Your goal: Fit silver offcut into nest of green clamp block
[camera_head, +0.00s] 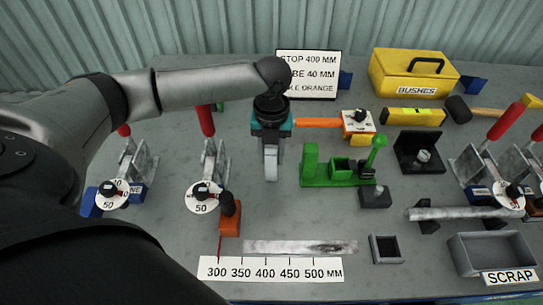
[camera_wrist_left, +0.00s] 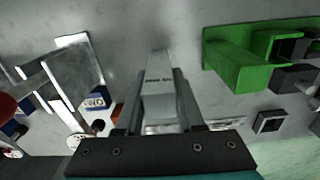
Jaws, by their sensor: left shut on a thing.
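My left gripper (camera_head: 271,143) points down and is shut on the silver offcut (camera_head: 271,165), a short grey metal piece. The offcut hangs below the jaws, left of the green clamp block (camera_head: 311,165) and apart from it. In the left wrist view the offcut (camera_wrist_left: 160,85) sits between the fingers (camera_wrist_left: 158,115), with small unreadable marks on it. The clamp block (camera_wrist_left: 235,65) is to its right there. The block has a tall upright at its left end, a square pocket in the middle and a green-knobbed lever at its right. My right gripper is not in view.
An orange-handled tool (camera_head: 355,122) lies behind the block. A small dark block (camera_head: 375,196) stands at its front right. A metal bar (camera_head: 300,247) lies behind the ruler (camera_head: 270,269). Red-handled clamps (camera_head: 208,160) stand left. The grey scrap bin (camera_head: 490,252) is front right.

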